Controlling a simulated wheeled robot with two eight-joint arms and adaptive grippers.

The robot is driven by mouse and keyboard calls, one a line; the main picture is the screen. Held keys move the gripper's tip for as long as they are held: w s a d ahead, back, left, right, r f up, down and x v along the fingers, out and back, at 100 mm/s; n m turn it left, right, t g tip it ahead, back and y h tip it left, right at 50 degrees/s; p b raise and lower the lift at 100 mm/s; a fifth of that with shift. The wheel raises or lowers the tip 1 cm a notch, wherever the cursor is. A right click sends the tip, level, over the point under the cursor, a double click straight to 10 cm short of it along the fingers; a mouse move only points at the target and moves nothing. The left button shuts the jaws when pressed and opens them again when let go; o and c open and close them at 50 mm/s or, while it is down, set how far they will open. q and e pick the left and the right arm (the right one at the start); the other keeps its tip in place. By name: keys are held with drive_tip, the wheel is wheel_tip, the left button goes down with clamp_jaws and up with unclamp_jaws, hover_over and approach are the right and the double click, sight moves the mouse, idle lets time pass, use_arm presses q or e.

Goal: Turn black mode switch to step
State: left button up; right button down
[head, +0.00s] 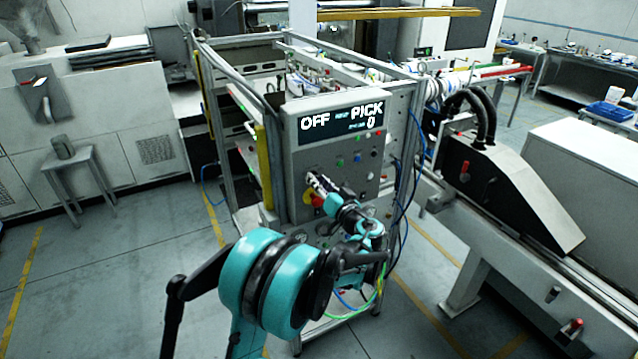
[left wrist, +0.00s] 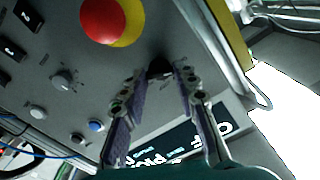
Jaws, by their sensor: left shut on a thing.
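The grey control panel (head: 290,165) faces me in the head view, and its display (head: 342,121) reads OFF, PICK and 0. My left gripper (head: 314,180) reaches the panel's left part, below the display. In the left wrist view my left gripper (left wrist: 160,75) has its two fingers on either side of the black mode switch (left wrist: 159,66), shut on it. Only the dark top of the switch shows between the fingertips; its pointer direction cannot be told. In the head view the gripper hides the switch.
A red emergency button (left wrist: 99,20) on a yellow plate sits close to the fingers. A grey knob (left wrist: 64,82) and a blue button (left wrist: 96,126) are beside them. A black-covered machine (head: 510,190) stands right of the panel. Open floor lies at the front left.

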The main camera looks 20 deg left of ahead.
use_arm(q)
drive_tip(key=m+b, duration=0.1)
drive_tip(key=m, duration=0.3)
drive_tip(key=m+b, duration=0.1)
drive_tip(key=m, duration=0.3)
drive_tip(key=shift+m+b, duration=0.3)
drive_tip(key=m+b, duration=0.1)
drive_tip(key=m, duration=0.3)
drive_tip(key=shift+m, duration=2.1)
drive_tip(key=o, duration=1.1)
drive_tip(key=shift+o, duration=0.2)
drive_tip(key=shift+d, duration=0.15)
